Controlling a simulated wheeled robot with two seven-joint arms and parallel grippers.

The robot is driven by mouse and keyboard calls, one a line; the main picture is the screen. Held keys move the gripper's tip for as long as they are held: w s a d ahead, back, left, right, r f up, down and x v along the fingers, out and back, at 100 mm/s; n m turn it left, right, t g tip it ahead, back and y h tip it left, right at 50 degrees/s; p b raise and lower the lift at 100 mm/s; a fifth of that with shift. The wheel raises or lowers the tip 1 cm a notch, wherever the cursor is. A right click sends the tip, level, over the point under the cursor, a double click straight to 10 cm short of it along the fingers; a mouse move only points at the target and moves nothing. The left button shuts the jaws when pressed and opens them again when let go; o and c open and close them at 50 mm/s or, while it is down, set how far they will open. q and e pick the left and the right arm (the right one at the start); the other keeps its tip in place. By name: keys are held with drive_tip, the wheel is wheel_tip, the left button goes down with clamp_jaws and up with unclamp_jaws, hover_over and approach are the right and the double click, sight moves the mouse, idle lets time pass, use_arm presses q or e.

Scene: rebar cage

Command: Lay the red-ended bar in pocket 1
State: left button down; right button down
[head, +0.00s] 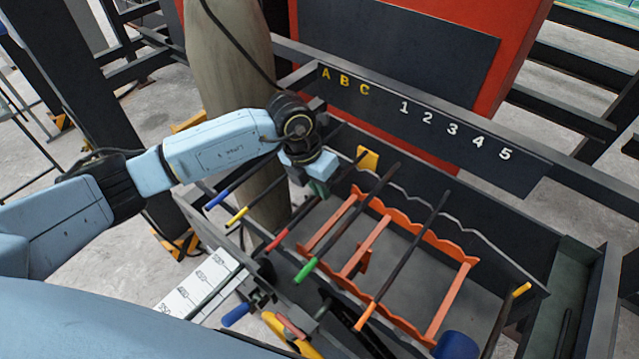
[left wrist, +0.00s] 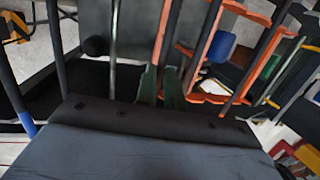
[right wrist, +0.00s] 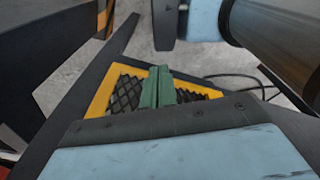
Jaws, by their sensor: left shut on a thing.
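The red-ended bar (head: 278,240) slants from its red tip up toward my left gripper (head: 318,186), at the left of the orange rack (head: 372,240). The fingers (left wrist: 161,85) also show close together in the left wrist view, where the grip itself is unclear. The number 1 (head: 404,108) heads the row on the dark back board; pocket 1 itself cannot be made out clearly. My right gripper (right wrist: 158,88) has its fingers together with nothing visible between them.
A green-ended bar (head: 345,222) and an orange-ended bar (head: 405,258) lie across the rack. A yellow-edged mesh piece (right wrist: 130,92) is by my right fingers.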

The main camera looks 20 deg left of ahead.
use_arm(q)
drive_tip(key=shift+a+b+x, duration=0.2)
drive_tip(key=shift+b+x, duration=0.5)
drive_tip(key=shift+x, duration=0.3)
drive_tip(key=shift+a+b+x, duration=0.25)
drive_tip(key=shift+b+x, duration=0.45)
drive_tip(key=shift+x, duration=0.3)
drive_tip(key=shift+s+f, duration=0.1)
drive_tip(key=c, duration=1.4)
unclamp_jaws()
drive_tip(key=b, duration=0.1)
approach(319, 199)
drive_tip(key=shift+w+a+r, duration=0.5)
drive_tip(key=shift+a+r, duration=0.15)
